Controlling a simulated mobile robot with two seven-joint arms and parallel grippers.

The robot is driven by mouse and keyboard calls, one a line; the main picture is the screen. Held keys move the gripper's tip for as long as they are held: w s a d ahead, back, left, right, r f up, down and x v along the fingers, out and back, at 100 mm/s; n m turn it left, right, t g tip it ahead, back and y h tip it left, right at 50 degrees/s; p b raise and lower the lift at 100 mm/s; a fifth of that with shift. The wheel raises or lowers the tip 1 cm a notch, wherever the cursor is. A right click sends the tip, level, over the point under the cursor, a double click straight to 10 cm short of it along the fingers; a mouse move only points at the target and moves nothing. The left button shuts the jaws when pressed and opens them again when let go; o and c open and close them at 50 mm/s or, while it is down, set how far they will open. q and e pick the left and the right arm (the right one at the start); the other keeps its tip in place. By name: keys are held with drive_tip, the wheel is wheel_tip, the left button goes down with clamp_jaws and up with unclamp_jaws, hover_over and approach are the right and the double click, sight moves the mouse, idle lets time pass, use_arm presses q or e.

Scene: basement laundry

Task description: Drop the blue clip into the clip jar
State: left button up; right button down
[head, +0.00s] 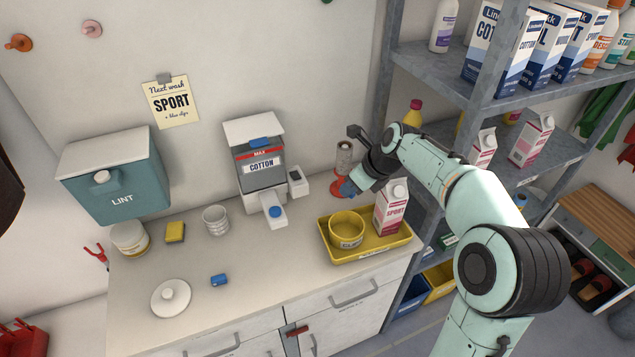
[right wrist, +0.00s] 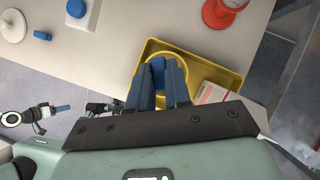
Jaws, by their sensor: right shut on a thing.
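The clip jar is a round yellow tub (head: 346,233) with a label on its front, in the yellow tray on the counter. My right gripper (head: 349,188) is above and behind it in the head view, pointing down. In the right wrist view my gripper (right wrist: 159,78) is shut on the blue clip (right wrist: 158,65), seen between the fingers against the tub's yellow rim. In the head view I cannot separate the held clip from the bluish fingers. Another small blue clip (head: 218,280) lies on the counter, left of the tray. My left gripper is not in the head view.
The yellow tray (head: 375,256) also holds a SPORT carton (head: 391,207), right of the tub. A COTTON dispenser (head: 262,172) and a red-based stand (head: 342,160) are behind. A white lid (head: 171,296) lies at left. Shelving stands at right. The middle counter is mostly clear.

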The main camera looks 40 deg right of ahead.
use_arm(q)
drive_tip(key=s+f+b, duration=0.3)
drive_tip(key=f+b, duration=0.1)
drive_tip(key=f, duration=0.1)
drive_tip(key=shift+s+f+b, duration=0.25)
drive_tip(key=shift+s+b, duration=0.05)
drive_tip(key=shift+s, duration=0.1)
use_arm(e)
wheel_tip(320, 180, down, 6)
drive_tip(key=s+d+m, duration=0.1)
drive_tip(key=shift+d+f, duration=0.15)
drive_tip(key=shift+d, duration=0.15)
drive_tip(key=c, duration=1)
unclamp_jaws()
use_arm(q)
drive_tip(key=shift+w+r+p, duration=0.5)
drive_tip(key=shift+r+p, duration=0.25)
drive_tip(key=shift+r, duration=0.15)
use_arm(e)
drive_tip(key=v, duration=1.3)
drive_tip(key=shift+s+a+r, duration=0.15)
drive_tip(key=shift+a+r, duration=0.05)
